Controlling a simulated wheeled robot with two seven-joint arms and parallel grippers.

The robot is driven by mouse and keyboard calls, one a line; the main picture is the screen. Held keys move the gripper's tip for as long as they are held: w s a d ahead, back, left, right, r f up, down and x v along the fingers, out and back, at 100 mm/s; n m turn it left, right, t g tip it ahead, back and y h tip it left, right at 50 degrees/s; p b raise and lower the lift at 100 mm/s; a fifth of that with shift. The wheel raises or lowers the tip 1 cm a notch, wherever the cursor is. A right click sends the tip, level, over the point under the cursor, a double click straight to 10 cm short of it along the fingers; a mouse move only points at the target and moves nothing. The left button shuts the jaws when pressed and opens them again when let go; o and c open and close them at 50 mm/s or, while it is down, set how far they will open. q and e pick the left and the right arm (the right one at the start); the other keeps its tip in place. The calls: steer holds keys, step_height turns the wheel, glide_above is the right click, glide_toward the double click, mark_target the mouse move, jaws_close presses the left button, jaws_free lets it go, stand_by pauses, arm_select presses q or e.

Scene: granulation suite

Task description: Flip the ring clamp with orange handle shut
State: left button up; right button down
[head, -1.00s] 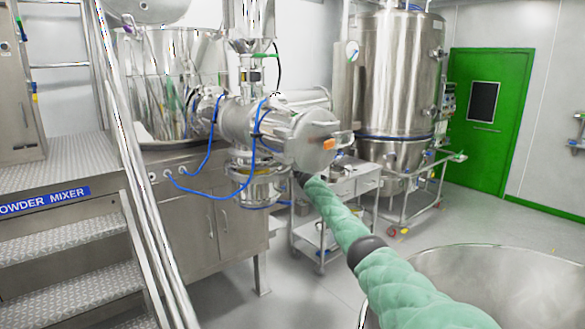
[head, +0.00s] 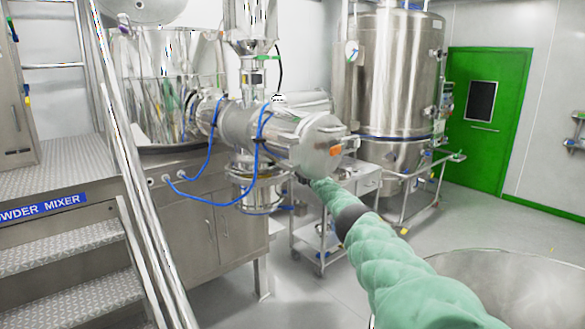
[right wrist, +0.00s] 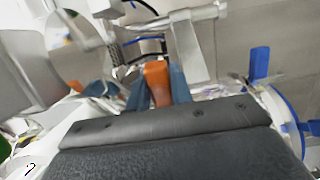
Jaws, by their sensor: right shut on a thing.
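In the right wrist view, an orange handle (right wrist: 157,82) stands between the two blue-grey fingers of my right gripper (right wrist: 158,88), which is shut on it. A second orange piece (right wrist: 97,88) shows further left in that view. In the head view, an orange piece (head: 336,150) sits at the right side of the steel cylinder's round end (head: 318,148). My green-sleeved right arm reaches to the underside of that end, where its fingers are too small and covered to make out. I cannot tell which orange piece in the wrist view this one is. The clamp's band is not clear. My left gripper is out of view.
Blue hoses (head: 210,165) loop across the cylinder's near side. A steel trolley (head: 325,225) stands just behind my arm. A large steel bowl (head: 520,285) is at the lower right, and steps with a handrail (head: 140,200) are at the left.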

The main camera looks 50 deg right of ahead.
steer(key=shift+w, duration=0.1)
stand_by(0.3)
steer(key=c, duration=1.2)
jaws_free()
steer(key=shift+a+f, duration=0.1)
steer(key=shift+c, duration=0.2)
steer(key=shift+s, duration=0.25)
